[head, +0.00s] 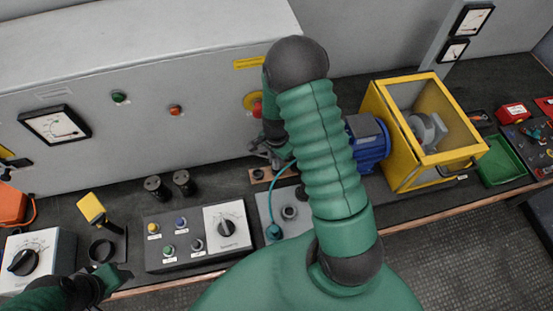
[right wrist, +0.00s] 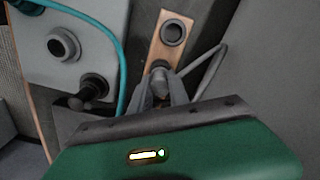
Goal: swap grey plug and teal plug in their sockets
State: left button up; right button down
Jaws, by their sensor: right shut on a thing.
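My right gripper (right wrist: 163,92) is shut on the grey plug (right wrist: 160,70), with its grey cable curving off to the right. The plug is at the near end of a wooden strip (right wrist: 157,50); I cannot tell whether it is seated there. The strip's other round socket (right wrist: 172,33) is empty. The teal plug (head: 274,232) sits at the front left of a grey socket plate (head: 265,203); its teal cable (right wrist: 121,60) arcs past the plate. An empty grey socket (right wrist: 64,45) is in the plate's middle. My left gripper (head: 112,276) is low at the left, its jaws unclear.
A black fitting (right wrist: 94,87) stands on the plate close to my right gripper. A control box (head: 200,237) with buttons and a dial is left of the plate. A blue motor (head: 368,143) and yellow guard (head: 424,130) stand at the right. The grey cabinet (head: 150,85) bounds the back.

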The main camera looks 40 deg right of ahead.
jog(key=shift+d+f, duration=0.25)
jog(key=shift+d, duration=0.2)
pick_arm(q)
jog(key=shift+d, duration=0.45)
pick_arm(e)
jog(key=shift+f, duration=0.1)
jog(key=shift+a, duration=0.1)
jog(key=shift+a+f+b, duration=0.2)
jog(key=shift+f+b, duration=0.1)
jog(key=shift+b, duration=0.05)
jog(key=shift+d+f+b, duration=0.15)
jog(key=shift+f+b, duration=0.25)
jog(key=shift+f, duration=0.3)
jog(key=c, duration=1.2)
grip_release()
pick_arm(q)
jog(key=shift+a+f, duration=0.2)
jog(key=shift+f, duration=0.45)
pick_arm(e)
jog(key=shift+o, duration=0.2)
